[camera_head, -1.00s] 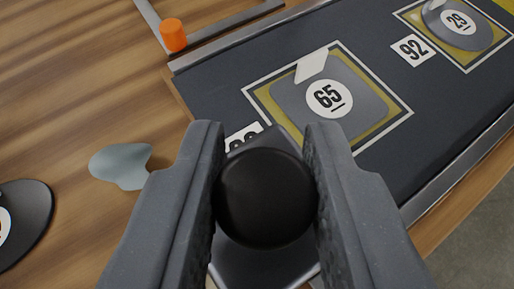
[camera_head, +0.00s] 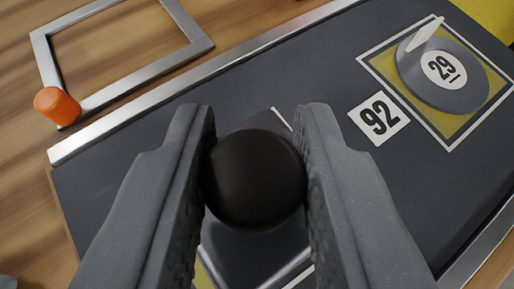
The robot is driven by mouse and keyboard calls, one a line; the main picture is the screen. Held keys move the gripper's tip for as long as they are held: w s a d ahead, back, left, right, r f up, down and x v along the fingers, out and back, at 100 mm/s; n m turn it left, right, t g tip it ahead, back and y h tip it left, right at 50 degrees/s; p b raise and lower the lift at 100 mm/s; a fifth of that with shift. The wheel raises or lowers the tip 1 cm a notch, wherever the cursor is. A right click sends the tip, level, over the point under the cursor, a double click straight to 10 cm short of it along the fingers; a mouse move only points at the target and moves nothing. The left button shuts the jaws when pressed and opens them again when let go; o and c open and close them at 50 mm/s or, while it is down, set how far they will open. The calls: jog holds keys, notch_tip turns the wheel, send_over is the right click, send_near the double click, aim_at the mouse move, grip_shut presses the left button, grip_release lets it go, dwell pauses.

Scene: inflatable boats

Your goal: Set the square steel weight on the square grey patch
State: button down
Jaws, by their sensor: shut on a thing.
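My gripper (camera_head: 255,140) is shut on the black round knob (camera_head: 254,180) of the steel weight. The weight's dark grey body (camera_head: 250,240) shows only partly below the knob, between the fingers. The knob and fingers hide what lies directly under it. White outline and a sliver of yellow show near the bottom edge, left of the weight; the square grey patch itself is hidden in this view. I cannot tell whether the weight touches anything below.
A round grey patch (camera_head: 450,83) marked 29, with a white tab, lies on a yellow square at right. A card marked 92 (camera_head: 379,118) is beside it. A metal frame (camera_head: 140,80) and orange cylinder (camera_head: 57,106) are at upper left. The dark board (camera_head: 100,190) has a metal edge.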

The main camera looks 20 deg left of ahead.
aim_at(253, 236)
notch_tip(253, 236, down, 3)
jog(key=shift+b, duration=0.45)
jog(key=c, duration=1.2)
grip_release()
jog(key=shift+o, duration=0.2)
jog(key=shift+s, duration=0.1)
